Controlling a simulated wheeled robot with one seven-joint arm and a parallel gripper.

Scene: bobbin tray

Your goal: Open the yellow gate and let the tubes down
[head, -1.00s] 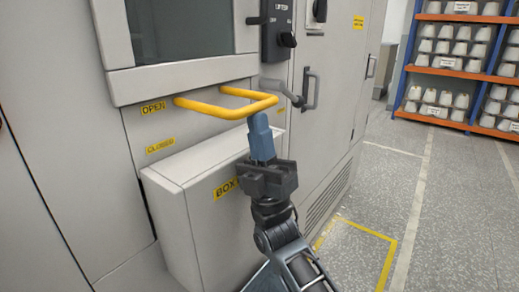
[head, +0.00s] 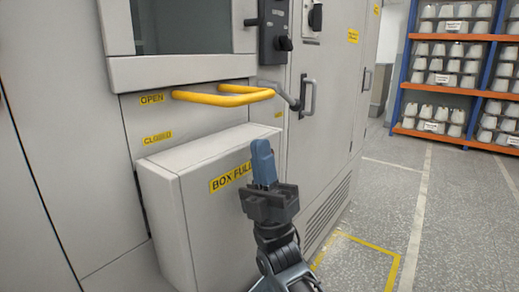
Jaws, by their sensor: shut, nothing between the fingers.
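The yellow gate handle (head: 222,98) is a U-shaped bar sticking out of the grey machine front, level with the OPEN label (head: 152,99). The CLOSED label (head: 157,137) is lower on the same panel. My gripper (head: 263,150) has its blue fingers shut and empty, pointing up. In the picture it is below and right of the bar, apart from it, in front of the grey box (head: 160,205) marked BOX FULL. No tubes show near the gate; the inside of the box is hidden.
A lever (head: 280,90) and a dark switch panel (head: 275,40) are right of the bar. A cabinet door handle (head: 308,97) is farther right. Shelves (head: 440,92) of white cones stand at the back right. The floor (head: 385,205) at the right is clear.

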